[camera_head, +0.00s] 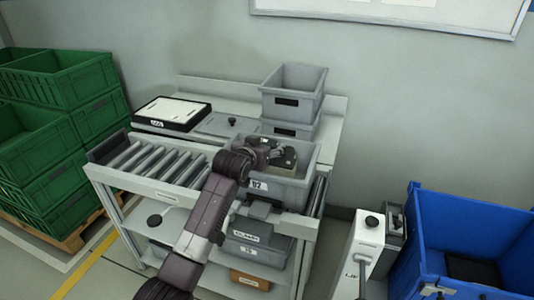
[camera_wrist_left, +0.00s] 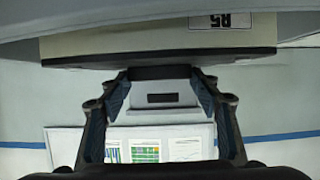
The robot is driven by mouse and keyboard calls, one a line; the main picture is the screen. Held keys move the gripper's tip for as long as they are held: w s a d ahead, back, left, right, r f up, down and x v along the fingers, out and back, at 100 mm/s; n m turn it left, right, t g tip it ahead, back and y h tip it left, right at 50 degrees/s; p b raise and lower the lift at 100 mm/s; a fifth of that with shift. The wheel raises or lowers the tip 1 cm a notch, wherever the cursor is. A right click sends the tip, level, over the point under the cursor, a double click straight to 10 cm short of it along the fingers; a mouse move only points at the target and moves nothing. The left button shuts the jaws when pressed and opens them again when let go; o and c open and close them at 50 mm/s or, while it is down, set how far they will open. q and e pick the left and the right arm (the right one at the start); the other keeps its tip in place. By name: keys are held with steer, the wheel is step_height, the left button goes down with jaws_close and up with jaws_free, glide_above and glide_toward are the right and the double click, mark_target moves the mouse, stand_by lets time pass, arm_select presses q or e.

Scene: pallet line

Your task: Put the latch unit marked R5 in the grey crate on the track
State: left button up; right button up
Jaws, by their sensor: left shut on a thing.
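The grey crate (camera_head: 290,193) stands on the track at the right end of the rack, with a white label on its front. My left gripper (camera_head: 266,153) is over this crate, its arm reaching up from below. It is shut on the dark grip of a latch unit (camera_wrist_left: 110,44). The unit has a pale body and a label that reads R5, upside down in the left wrist view. In the head view the unit (camera_head: 287,158) is partly hidden by my gripper and appears at the crate's opening. Whether it touches the crate floor cannot be told. My right gripper is not in view.
Two stacked grey crates (camera_head: 293,88) and a dark-edged tray (camera_head: 172,113) stand on the rear shelf. Rollers (camera_head: 155,162) lie left of the crate. More crates (camera_head: 258,250) sit below. Green crates (camera_head: 45,150) stand left, a blue bin (camera_head: 460,225) right.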

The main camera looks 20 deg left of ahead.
arm_select(q)
step_height(320, 180, down, 3)
steer(key=shift+r, duration=0.2)
steer(key=shift+f, duration=0.1)
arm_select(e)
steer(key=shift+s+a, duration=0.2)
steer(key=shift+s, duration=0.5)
arm_select(q)
steer(key=shift+f, duration=0.6)
steer(key=o, duration=1.4)
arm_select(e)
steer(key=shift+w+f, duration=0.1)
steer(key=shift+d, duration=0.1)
